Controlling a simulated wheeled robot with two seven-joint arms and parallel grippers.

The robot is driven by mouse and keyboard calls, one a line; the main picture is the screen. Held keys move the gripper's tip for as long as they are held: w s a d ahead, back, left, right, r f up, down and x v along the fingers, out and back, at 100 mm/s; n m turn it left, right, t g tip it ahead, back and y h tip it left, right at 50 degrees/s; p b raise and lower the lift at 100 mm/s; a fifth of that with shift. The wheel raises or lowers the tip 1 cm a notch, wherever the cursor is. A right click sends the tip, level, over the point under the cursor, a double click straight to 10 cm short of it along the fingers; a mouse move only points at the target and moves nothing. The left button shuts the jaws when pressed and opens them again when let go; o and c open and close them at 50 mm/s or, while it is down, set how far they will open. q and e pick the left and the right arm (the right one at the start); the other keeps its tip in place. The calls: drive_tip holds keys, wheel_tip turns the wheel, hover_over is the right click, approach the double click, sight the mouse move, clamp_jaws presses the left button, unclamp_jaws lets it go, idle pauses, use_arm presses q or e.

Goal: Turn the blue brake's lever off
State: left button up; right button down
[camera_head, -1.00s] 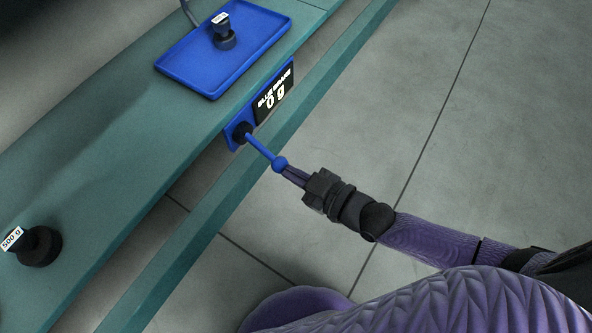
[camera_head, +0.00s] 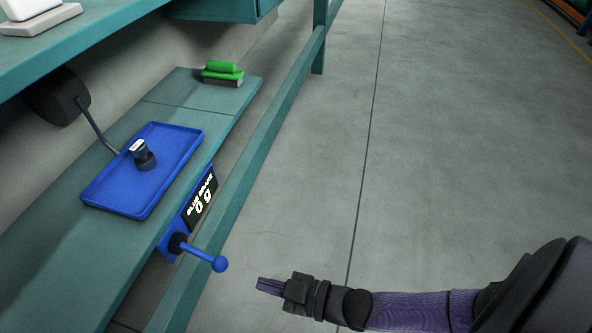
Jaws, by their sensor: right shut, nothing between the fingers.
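The blue brake (camera_head: 170,247) is mounted on the front edge of the teal bench. Its black display (camera_head: 200,200) reads "BLUE BRAKE" and "0 g". Its blue lever (camera_head: 200,254) sticks out to the right and a little down, ending in a round blue knob (camera_head: 220,264). My right gripper (camera_head: 259,284) is shut and empty, pointing left, a short way to the lower right of the knob and apart from it in the picture. My left gripper is out of view.
A blue tray (camera_head: 107,198) holding a small black weight (camera_head: 144,157) sits on the bench (camera_head: 60,240). A green-handled brush (camera_head: 222,72) lies farther back. A teal rail (camera_head: 262,150) runs along the front. The grey floor (camera_head: 450,130) at right is clear.

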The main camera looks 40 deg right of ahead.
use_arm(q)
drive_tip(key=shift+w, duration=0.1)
use_arm(e)
drive_tip(key=s+d+f, duration=0.2)
drive_tip(key=s, duration=0.1)
drive_tip(key=shift+s+d+f, duration=0.1)
drive_tip(key=shift+s+d, duration=0.15)
